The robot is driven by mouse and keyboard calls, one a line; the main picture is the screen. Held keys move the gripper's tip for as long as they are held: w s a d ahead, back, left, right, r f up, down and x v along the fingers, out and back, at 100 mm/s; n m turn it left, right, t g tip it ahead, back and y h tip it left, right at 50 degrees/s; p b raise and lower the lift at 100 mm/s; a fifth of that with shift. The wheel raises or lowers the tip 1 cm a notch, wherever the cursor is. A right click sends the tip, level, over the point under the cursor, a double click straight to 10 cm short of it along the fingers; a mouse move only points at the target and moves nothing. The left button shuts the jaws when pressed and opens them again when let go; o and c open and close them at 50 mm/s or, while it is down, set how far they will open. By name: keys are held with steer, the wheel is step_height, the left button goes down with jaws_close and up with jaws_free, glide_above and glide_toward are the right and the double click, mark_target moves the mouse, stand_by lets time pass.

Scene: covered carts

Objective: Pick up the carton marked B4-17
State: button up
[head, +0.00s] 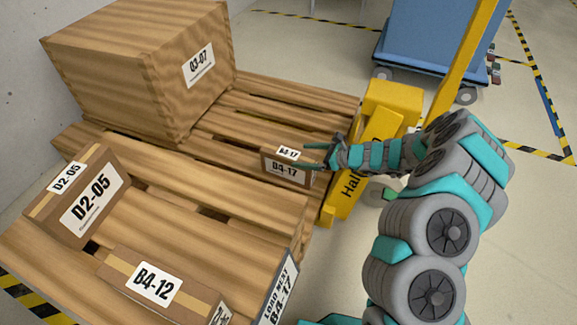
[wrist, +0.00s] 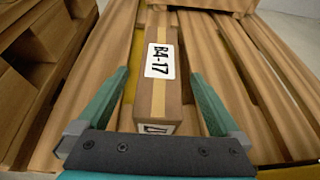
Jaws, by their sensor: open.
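The carton marked B4-17 (head: 270,167) is a small brown box on the far wooden pallet (head: 255,95), near its right end. It also shows in the wrist view (wrist: 160,98), with tan tape along its top and a white label. My gripper (head: 304,155) is open at the carton. In the wrist view my gripper (wrist: 160,76) has one teal finger on each side of the carton, with a visible gap at each side. The fingers are not closed on it. In the head view the fingers partly cover the carton's right end.
Cartons D2-05 (head: 55,215) and B4-12 (head: 125,262) sit on the near pallet. A sign (head: 280,290) there reads LOAD NEXT B4-17. A yellow hand truck (head: 392,97) and blue cart (head: 425,45) stand right.

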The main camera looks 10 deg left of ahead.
mark_target(293, 154)
steer(key=shift+b+x, duration=0.3)
steer(key=shift+x, duration=2.25)
steer(key=shift+c, duration=0.2)
jaws_close()
